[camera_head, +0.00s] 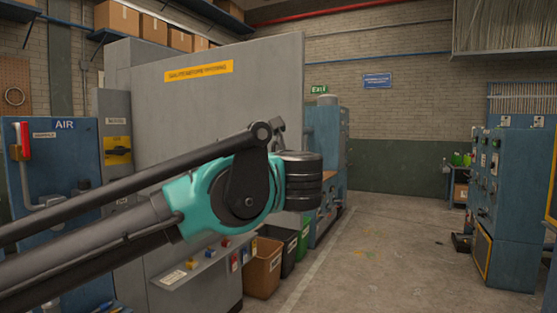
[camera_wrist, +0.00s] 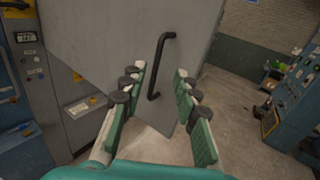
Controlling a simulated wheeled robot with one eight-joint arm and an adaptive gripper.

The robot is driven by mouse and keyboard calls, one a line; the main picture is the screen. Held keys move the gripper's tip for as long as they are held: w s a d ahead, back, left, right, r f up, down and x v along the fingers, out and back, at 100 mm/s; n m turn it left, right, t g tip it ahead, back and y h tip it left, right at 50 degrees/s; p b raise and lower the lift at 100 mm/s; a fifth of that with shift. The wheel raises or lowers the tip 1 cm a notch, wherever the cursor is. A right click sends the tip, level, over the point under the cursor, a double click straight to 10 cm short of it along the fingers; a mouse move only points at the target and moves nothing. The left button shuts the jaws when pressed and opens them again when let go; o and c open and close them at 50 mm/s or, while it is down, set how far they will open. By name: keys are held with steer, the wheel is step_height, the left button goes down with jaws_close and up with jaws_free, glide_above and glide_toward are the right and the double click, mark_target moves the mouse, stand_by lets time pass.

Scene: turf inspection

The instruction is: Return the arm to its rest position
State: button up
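My arm (camera_head: 245,192) reaches in from the left of the head view, its teal joint in front of a large grey door panel (camera_head: 270,90). The fingers are hidden in that view. In the wrist view my gripper (camera_wrist: 161,72) is open, its two green padded fingers apart with nothing held between them. A black bar handle (camera_wrist: 162,50) on the grey panel shows beyond and between the fingers. The fingers do not appear to touch it, though the exact distance is hard to tell.
Bins (camera_head: 263,268) stand on the floor below the panel. Blue machines stand at left (camera_head: 75,170) and right (camera_head: 515,205). The concrete floor (camera_head: 390,240) between the panel and the right machine is open. Boxes (camera_head: 117,18) sit on a high shelf.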

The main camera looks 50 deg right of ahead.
steer(key=shift+s+a, duration=0.1)
stand_by(0.6)
steer(key=w+a+f+n+g+y, duration=0.1)
steer(key=w+a+f+n+y, duration=0.3)
steer(key=w+f+n, duration=0.45)
steer(key=w+a+f+n+g+y, duration=0.1)
steer(key=w+a+f+n+y, duration=0.3)
steer(key=f, duration=0.7)
steer(key=w+a+f+n+g+y, duration=0.1)
steer(key=w+a+f+n+y, duration=0.35)
steer(key=f+n, duration=0.4)
steer(key=s+a+f+n+g, duration=0.1)
steer(key=a+f+n+g, duration=0.2)
steer(key=a+f+n, duration=0.6)
steer(key=s+a+f+n+g, duration=0.1)
steer(key=a+f+n+g, duration=0.2)
steer(key=a+f+n, duration=0.6)
step_height(320, 180, down, 9)
steer(key=n, duration=0.5)
steer(key=shift+s+a+h, duration=0.25)
steer(key=shift+a+h, duration=0.1)
steer(key=shift+w, duration=0.1)
